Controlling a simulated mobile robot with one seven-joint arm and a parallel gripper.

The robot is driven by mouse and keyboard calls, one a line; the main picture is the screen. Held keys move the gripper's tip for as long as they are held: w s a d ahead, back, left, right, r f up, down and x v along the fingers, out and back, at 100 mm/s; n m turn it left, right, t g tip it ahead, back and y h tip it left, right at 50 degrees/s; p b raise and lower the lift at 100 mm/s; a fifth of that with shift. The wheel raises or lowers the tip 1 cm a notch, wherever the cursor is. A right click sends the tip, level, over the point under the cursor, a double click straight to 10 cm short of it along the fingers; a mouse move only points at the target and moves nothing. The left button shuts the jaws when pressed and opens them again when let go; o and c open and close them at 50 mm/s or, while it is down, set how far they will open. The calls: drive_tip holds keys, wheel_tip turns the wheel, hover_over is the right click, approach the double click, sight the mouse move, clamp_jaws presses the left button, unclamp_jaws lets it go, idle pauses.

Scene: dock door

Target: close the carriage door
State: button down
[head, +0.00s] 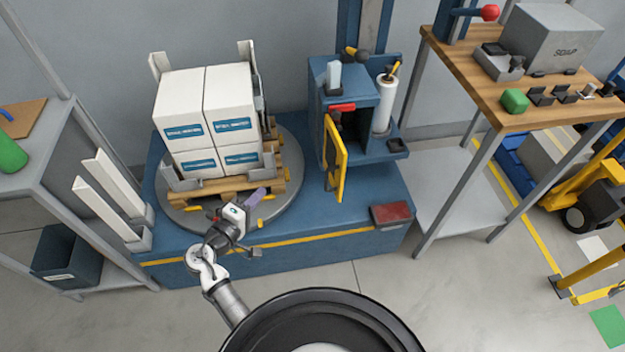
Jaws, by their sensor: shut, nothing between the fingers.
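The carriage door (335,158) is a yellow-framed panel on the front of the blue carriage (352,100). It stands swung open, its edge jutting toward the camera, and the dark inside of the carriage shows beside it. A red piece (342,107) sits above the opening. My gripper (256,198) is shut and empty. It appears in front of the loaded pallet, to the left of the door and clearly apart from it. Its fingertips are small in the head view, and their exact height is unclear.
White cartons (209,115) stand on a wooden pallet (225,188) on a round turntable (290,200). A white film roll (384,105) stands right of the carriage. A workbench (480,90) is at right, a grey shelf (60,170) at left.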

drive_tip(key=s+d+f+h, duration=0.2)
drive_tip(key=s+d+h, duration=0.1)
drive_tip(key=d, duration=0.1)
drive_tip(key=w+d+p, duration=0.4)
drive_tip(key=w+d, duration=0.4)
drive_tip(key=d, duration=0.2)
drive_tip(key=shift+w+g+p, duration=0.3)
drive_tip(key=shift+w+g, duration=0.05)
drive_tip(key=shift+g, duration=0.05)
drive_tip(key=shift+d, duration=0.1)
